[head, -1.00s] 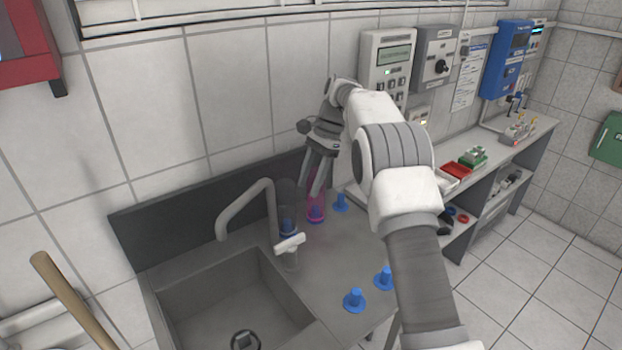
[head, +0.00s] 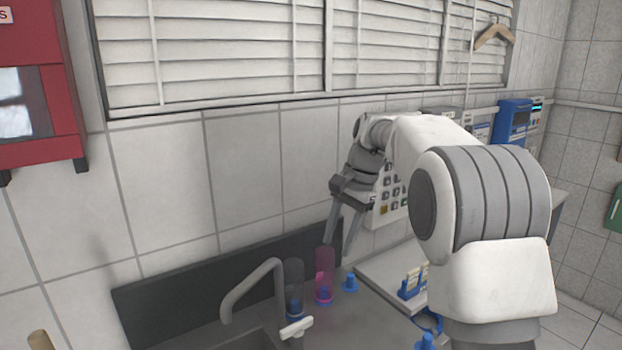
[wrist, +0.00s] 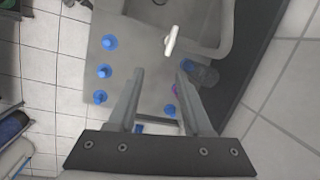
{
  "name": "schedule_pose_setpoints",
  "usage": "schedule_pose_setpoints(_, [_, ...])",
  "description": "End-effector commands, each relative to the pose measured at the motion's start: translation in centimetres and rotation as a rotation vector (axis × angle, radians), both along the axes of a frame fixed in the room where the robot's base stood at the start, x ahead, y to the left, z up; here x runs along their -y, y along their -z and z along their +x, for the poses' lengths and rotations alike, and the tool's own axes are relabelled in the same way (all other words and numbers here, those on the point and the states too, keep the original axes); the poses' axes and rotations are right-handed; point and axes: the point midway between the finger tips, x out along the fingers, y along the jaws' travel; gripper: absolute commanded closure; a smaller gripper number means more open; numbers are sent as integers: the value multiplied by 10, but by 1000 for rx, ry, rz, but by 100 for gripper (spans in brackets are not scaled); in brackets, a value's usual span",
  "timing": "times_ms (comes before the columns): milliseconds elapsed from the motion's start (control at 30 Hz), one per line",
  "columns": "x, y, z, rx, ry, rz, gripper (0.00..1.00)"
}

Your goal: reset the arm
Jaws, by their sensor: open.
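My gripper (head: 341,240) is open and empty. It hangs fingers-down above the counter by the wall, up and right of the pink bottle (head: 324,262). In the wrist view my gripper (wrist: 160,75) has its two fingers spread, with nothing between the tips but counter. A dark translucent bottle (head: 294,275) stands left of the pink one, and both are upright. In the wrist view the dark bottle (wrist: 204,73) lies beyond the right finger, and the pink bottle is mostly hidden by that finger.
A grey faucet (head: 243,287) with a white handle (head: 296,328) stands by the sink. Several blue stands, one of them (head: 349,283) right of the pink bottle, sit on the counter. A keypad device (head: 392,196) is behind my gripper. A white tray (head: 375,279) lies right.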

Motion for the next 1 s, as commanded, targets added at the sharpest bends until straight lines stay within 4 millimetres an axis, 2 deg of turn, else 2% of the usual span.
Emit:
schedule_pose_setpoints(33, [5, -13, -13, 32, -22, -7, 50])
schedule_pose_setpoints(200, [19, -40, -55, 132, -109, -44, 50])
schedule_pose_setpoints(467, [39, -61, -127, 276, -252, -117, 50])
schedule_pose_setpoints(733, [58, -58, -205, 412, -410, -217, 50])
schedule_pose_setpoints(1000, [72, -30, -275, 531, -572, -331, 50])
